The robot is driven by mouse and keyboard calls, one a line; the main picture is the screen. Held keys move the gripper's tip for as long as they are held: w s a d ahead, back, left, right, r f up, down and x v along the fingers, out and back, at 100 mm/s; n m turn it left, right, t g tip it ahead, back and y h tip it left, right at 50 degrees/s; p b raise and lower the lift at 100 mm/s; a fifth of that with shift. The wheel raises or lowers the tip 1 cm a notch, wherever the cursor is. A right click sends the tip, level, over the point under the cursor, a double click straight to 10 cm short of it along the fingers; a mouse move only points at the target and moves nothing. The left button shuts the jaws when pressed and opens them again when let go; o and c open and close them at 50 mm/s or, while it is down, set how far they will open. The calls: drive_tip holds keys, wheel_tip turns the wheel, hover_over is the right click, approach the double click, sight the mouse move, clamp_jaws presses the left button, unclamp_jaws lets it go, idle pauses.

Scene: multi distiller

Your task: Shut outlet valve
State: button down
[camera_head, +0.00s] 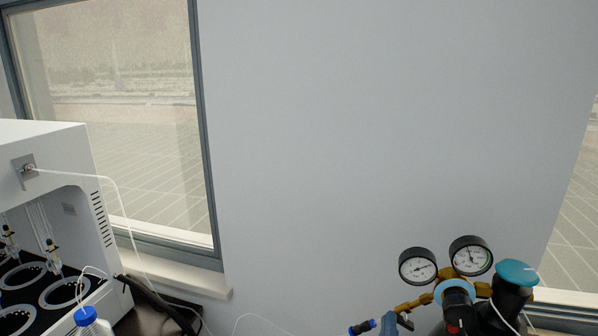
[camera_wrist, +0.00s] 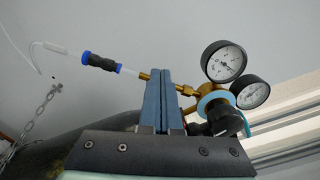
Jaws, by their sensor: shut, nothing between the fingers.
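A brass gas regulator with two round gauges stands at the lower right of the head view, its outlet pipe (camera_head: 414,303) reaching left. A small dark part (camera_head: 405,322), perhaps the outlet valve's handle, hangs by this pipe. My gripper (camera_head: 389,319) shows as blue fingers just left of it. In the wrist view my gripper's fingers (camera_wrist: 161,76) are together and empty, in front of the brass outlet pipe (camera_wrist: 185,89). They hide part of the pipe, and I cannot tell whether they touch it. The valve's position is not clear.
The gauges (camera_wrist: 224,62) and a black knob (camera_wrist: 222,114) are close right of my fingers. A blue-black hose connector (camera_wrist: 100,62) with a clear tube is at left. A teal cylinder cap (camera_head: 516,272) stands right; a white distiller (camera_head: 50,150) stands far left.

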drive_tip(key=shift+s+d+f, duration=0.15)
drive_tip(key=shift+d+f, duration=0.1)
drive_tip(key=shift+d, duration=0.15)
drive_tip(key=shift+s+d+r+b, duration=0.1)
drive_tip(key=shift+d+r+b, duration=0.2)
drive_tip(key=shift+b, duration=0.2)
drive_tip(key=shift+a+r, duration=0.15)
drive_tip(key=v, duration=0.5)
drive_tip(key=shift+s+a+r, duration=0.3)
drive_tip(key=shift+a, duration=0.2)
